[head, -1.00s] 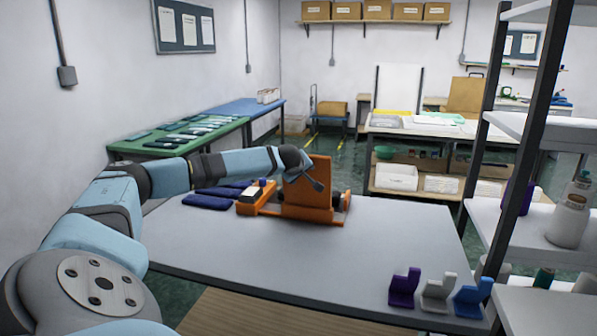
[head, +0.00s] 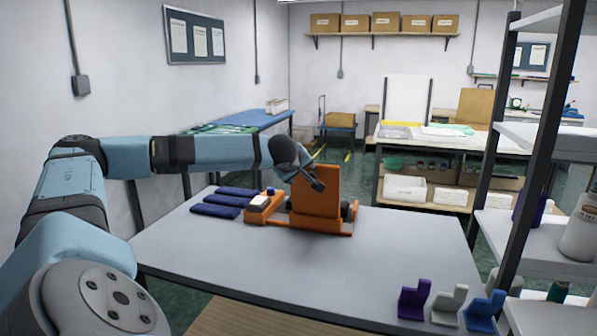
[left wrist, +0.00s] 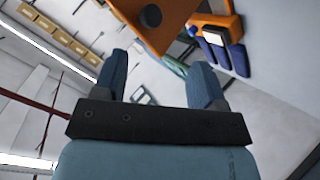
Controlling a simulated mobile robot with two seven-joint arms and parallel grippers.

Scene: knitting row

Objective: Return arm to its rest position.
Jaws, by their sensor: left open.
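My left arm comes in from the left in the head view. My left gripper (head: 316,183) appears in front of the upright orange panel of the machine (head: 317,200), overlapping its upper left part. In the left wrist view my left gripper (left wrist: 160,78) shows two blue fingers wide apart with nothing between them. My right gripper is in neither view.
The grey table (head: 380,260) has several dark blue pieces (head: 222,202) left of the machine. Purple (head: 413,300), white (head: 448,305) and blue (head: 484,311) brackets stand at its front right. A shelf rack with a dark post (head: 540,150) rises on the right. The table's middle is clear.

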